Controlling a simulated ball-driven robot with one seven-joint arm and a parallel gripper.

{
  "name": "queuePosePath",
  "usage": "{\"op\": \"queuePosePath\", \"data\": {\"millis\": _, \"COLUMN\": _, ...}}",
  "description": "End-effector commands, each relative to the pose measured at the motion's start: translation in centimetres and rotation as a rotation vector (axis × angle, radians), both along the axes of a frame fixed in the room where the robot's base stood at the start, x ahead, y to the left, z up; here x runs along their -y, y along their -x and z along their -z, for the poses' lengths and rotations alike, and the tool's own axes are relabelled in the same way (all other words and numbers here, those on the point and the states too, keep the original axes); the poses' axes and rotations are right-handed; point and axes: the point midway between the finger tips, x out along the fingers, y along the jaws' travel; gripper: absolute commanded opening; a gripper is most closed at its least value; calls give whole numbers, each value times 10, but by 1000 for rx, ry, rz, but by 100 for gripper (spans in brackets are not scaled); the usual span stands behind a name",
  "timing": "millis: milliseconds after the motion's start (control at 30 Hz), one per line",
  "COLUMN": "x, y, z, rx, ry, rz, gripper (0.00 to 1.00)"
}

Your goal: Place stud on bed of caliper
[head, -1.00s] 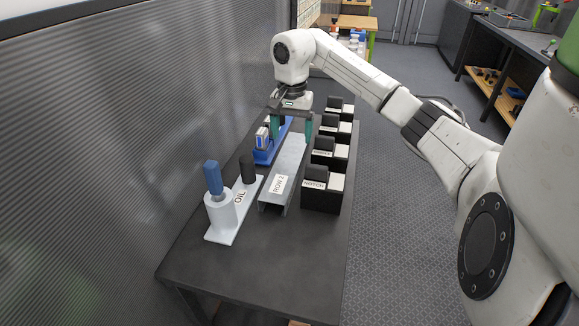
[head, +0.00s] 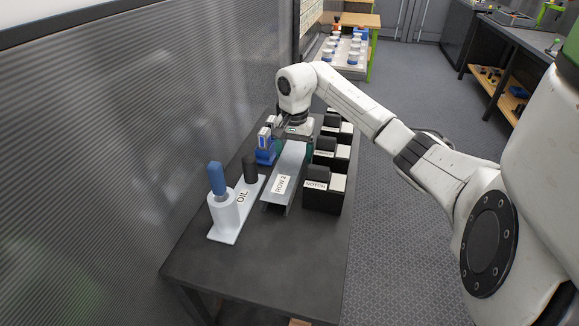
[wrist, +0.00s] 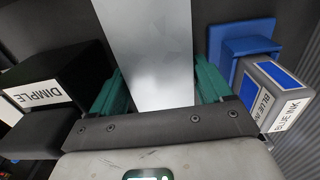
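I cannot make out a stud or a caliper by shape in either view. A long grey metal channel labelled ROW 2 (head: 291,165) lies on the dark bench. My gripper (head: 293,150) is low over its far part, pointing down. In the wrist view its green fingers (wrist: 160,80) are spread wide, one on each side of the channel (wrist: 148,35). Nothing else shows between them. I cannot tell whether the fingers touch the channel's sides. The channel's far end is hidden behind my gripper in the head view.
Left of the channel are a blue holder (head: 266,157) with a box marked BLUE INK (wrist: 277,95), and a white OIL stand (head: 225,232) with a blue-handled tool (head: 217,180). Black label boxes, including NOTCH (head: 322,197) and DIMPLE (wrist: 62,95), line the right. The bench front (head: 265,270) is clear.

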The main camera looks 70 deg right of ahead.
Motion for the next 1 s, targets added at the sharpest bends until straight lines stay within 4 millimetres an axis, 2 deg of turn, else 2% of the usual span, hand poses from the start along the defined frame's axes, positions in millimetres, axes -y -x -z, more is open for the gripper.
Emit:
{"op": "queuePosePath", "data": {"millis": 67, "x": 0, "y": 0, "z": 0, "rx": 0, "ry": 0, "rz": 0, "gripper": 70}}
{"op": "queuePosePath", "data": {"millis": 500, "x": 0, "y": 0, "z": -1, "rx": 1, "ry": 0, "rz": 0, "gripper": 30}}
{"op": "queuePosePath", "data": {"millis": 767, "x": 1, "y": 0, "z": -9, "rx": 1, "ry": 3, "rz": 0, "gripper": 30}}
{"op": "queuePosePath", "data": {"millis": 1000, "x": 1, "y": 0, "z": -52, "rx": 0, "ry": 6, "rz": -1, "gripper": 30}}
